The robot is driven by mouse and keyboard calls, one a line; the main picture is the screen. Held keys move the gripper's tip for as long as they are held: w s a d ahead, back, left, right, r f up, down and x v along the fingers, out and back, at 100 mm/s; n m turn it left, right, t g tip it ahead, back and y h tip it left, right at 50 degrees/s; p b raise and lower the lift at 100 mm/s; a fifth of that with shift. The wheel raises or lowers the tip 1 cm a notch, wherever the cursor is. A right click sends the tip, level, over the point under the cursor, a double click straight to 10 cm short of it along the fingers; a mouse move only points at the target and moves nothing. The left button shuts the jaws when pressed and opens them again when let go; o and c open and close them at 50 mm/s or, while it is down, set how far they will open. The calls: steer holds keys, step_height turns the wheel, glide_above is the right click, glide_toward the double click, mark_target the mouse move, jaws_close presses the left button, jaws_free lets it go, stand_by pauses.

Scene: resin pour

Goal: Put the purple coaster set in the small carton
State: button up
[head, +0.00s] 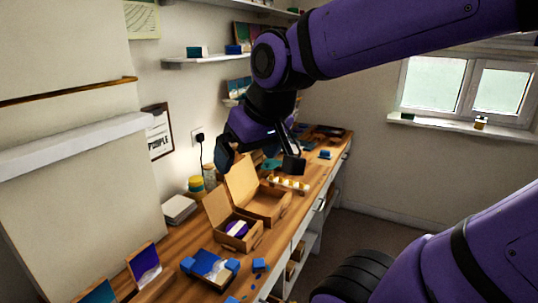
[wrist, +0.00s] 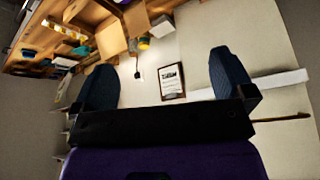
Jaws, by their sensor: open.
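The small carton (head: 246,243) stands on the wooden bench with its lid up. A purple and white item (head: 238,229), which looks like the purple coaster set, lies inside it. The carton's lower edge hides part of the item. My gripper (head: 260,158) is in the air above and beyond the small carton, apart from it. In the wrist view my gripper (wrist: 163,82) has its two dark blue fingers wide apart with nothing between them. The wrist view looks past the fingers at the wall, and open cartons (wrist: 110,38) show at its upper left.
A larger open carton (head: 268,210) stands just behind the small one. A box with blue pieces (head: 210,267) and a framed purple picture (head: 145,265) are nearer. White boxes (head: 180,209) and yellow-lidded jars (head: 196,185) line the wall. A wall shelf (head: 205,60) hangs above.

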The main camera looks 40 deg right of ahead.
steer(key=s, duration=0.2)
steer(key=s+r, duration=0.1)
steer(key=s, duration=0.2)
steer(key=shift+s+r, duration=0.15)
steer(key=shift+s, duration=0.05)
